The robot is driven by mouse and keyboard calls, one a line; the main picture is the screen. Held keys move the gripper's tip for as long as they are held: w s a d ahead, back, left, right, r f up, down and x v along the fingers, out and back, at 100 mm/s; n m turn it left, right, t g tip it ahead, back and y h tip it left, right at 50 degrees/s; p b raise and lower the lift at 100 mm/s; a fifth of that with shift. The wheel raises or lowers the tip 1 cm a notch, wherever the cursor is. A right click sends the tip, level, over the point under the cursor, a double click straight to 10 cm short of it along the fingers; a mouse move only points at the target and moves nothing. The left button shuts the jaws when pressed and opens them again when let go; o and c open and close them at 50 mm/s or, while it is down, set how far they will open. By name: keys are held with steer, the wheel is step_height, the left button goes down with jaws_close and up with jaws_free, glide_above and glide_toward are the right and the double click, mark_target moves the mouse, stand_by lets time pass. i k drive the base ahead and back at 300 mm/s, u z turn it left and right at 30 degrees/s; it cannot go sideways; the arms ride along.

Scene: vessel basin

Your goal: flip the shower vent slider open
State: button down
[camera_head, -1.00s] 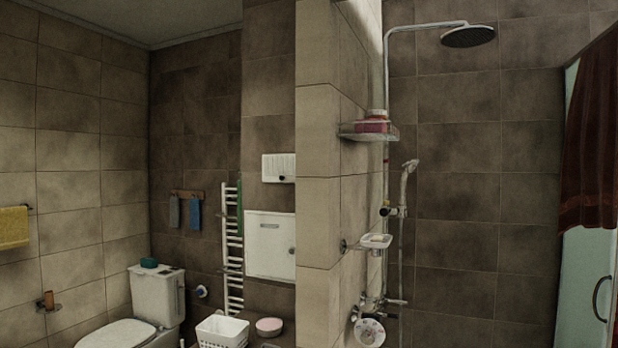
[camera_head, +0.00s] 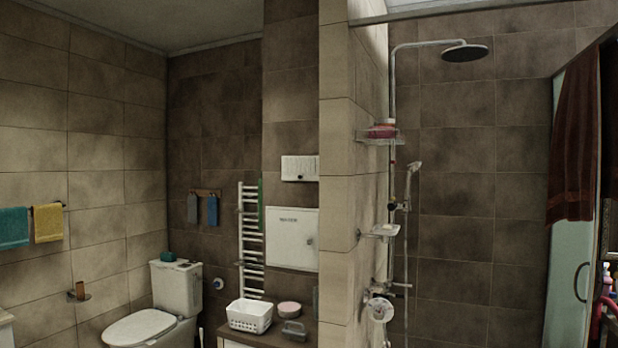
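My gripper is not in view. I cannot make out a shower vent or its slider for sure. The shower (camera_head: 393,180) stands right of the tiled partition, with a dark round head (camera_head: 464,53) on top and a hand shower (camera_head: 409,183) lower on the pipe. A small white wall box (camera_head: 299,168) with dark marks hangs left of the partition. A white wall panel (camera_head: 291,239) is below it. Both are too small to show any slider clearly.
The tiled partition (camera_head: 335,200) juts out mid-view. Left are a toilet (camera_head: 143,325), a towel rail (camera_head: 251,235) and a white basket (camera_head: 250,316) on a counter. Right are a glass door (camera_head: 575,270) and a dark red towel (camera_head: 573,150). The floor is barely visible.

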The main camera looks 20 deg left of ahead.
mark_target(299, 173)
steer(key=u, duration=1.05)
steer(key=i, duration=0.75)
steer(key=u, duration=1.15)
steer(key=i, duration=1.4)
steer(key=z, duration=0.35)
steer(key=i, duration=1.05)
steer(key=z, duration=1.4)
steer(key=i, duration=0.45)
steer(key=z, duration=0.45)
